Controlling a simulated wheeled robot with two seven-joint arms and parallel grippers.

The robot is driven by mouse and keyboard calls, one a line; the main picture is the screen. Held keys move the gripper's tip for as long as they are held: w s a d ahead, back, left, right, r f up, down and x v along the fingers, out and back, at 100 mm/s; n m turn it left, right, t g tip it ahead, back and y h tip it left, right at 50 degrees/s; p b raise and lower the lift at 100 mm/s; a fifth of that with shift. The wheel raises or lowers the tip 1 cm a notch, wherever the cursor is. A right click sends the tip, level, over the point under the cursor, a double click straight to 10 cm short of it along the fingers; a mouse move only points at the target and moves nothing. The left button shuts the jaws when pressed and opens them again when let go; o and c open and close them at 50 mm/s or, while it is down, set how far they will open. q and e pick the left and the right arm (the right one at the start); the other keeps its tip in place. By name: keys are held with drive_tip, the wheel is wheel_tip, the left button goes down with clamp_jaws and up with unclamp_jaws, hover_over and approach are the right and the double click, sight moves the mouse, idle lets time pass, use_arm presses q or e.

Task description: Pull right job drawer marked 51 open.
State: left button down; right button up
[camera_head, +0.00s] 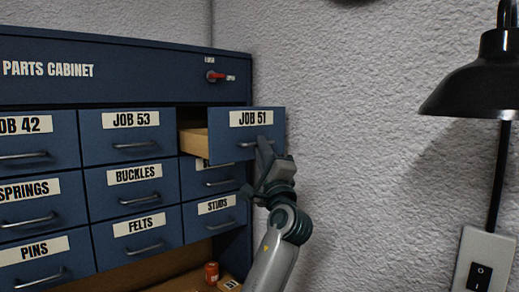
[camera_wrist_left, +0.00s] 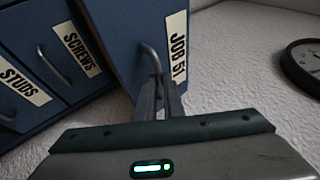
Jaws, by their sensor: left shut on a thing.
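The blue drawer marked JOB 51 (camera_head: 220,125) stands part way out of the cabinet at the top right, with its wooden side showing at its left. Its front and label also show in the left wrist view (camera_wrist_left: 176,47). My left gripper (camera_head: 262,147) is shut on the drawer's metal handle, which shows between its fingers in the left wrist view (camera_wrist_left: 152,60). The gripper and wrist hide part of the handle and the drawers below in the head view. My right gripper is in neither view.
The parts cabinet (camera_head: 130,93) holds several other labelled drawers, all looking closed. A red switch (camera_head: 213,75) sits above JOB 51. A small orange can (camera_head: 211,273) stands below. A rough wall is close on the right, with a black lamp (camera_head: 478,88).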

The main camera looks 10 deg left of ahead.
use_arm(q)
drive_tip(key=c, duration=2.2)
unclamp_jaws()
drive_tip(key=shift+o, duration=0.2)
drive_tip(key=shift+w, duration=0.1)
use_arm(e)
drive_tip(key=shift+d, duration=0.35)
